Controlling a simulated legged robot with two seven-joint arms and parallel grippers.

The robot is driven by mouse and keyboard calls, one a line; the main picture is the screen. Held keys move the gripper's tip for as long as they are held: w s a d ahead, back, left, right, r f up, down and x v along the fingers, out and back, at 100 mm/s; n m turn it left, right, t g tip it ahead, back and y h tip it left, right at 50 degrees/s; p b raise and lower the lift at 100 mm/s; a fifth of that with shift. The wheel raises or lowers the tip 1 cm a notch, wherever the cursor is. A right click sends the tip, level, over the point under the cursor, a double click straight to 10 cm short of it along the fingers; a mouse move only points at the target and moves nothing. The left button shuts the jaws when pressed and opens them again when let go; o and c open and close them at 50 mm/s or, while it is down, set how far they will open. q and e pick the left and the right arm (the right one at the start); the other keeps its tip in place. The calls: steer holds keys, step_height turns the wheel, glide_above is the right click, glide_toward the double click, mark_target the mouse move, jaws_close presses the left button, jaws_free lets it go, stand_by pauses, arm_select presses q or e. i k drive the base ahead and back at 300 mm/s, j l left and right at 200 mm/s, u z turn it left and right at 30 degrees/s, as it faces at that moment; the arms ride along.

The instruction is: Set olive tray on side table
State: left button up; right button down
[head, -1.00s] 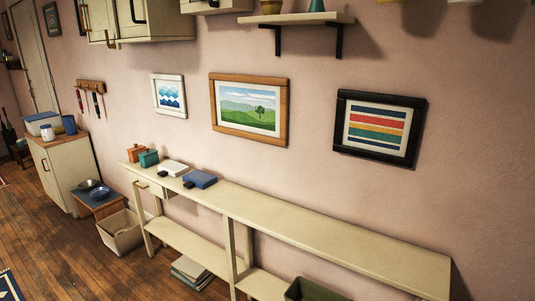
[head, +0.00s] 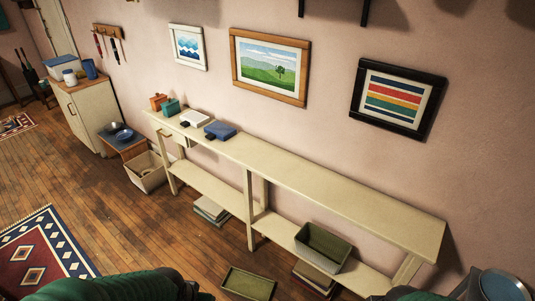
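A shallow olive tray (head: 248,284) lies at the bottom centre of the head view, seemingly on the wood floor in front of a long cream table. A deeper olive bin (head: 323,247) stands on that table's lower shelf. A small low wooden table with a blue-grey top (head: 112,138) and bowls on it stands at the left, against the wall; I cannot tell for certain whether it is the side table. My green arm parts show along the bottom edge, left and right. Neither gripper's fingers are in view, and nothing held shows.
The long cream table (head: 330,195) has a bare right half; boxes and books, including a blue one (head: 220,130), sit at its left end. A patterned rug (head: 45,255) lies at left. Floor between is clear.

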mark_target(329, 188)
steer(key=i+j+u, duration=0.25)
steer(key=u, duration=0.15)
steer(key=i+j+u, duration=0.25)
steer(key=u, duration=0.15)
steer(key=i+j+u, duration=0.1)
steer(key=i+u, duration=0.35)
steer(key=i+j+u, duration=0.15)
steer(key=i, duration=0.25)
steer(key=i+u, duration=0.15)
steer(key=i, duration=0.3)
steer(key=i+z, duration=0.15)
steer(key=z, duration=0.25)
steer(key=i+j+z, duration=0.1)
steer(key=z, duration=0.35)
steer(key=i+j+z, duration=0.15)
steer(key=z, duration=0.25)
steer(key=i+j+z, duration=0.1)
steer(key=z, duration=0.35)
steer(key=i+j+z, duration=0.1)
steer(key=z, duration=0.3)
steer(key=i+j+z, duration=0.1)
steer(key=z, duration=0.35)
steer(key=j+z, duration=0.15)
steer(key=z, duration=0.25)
steer(key=i+j+z, duration=0.1)
steer(key=z, duration=0.3)
steer(key=j+z, duration=0.25)
steer(key=z, duration=0.15)
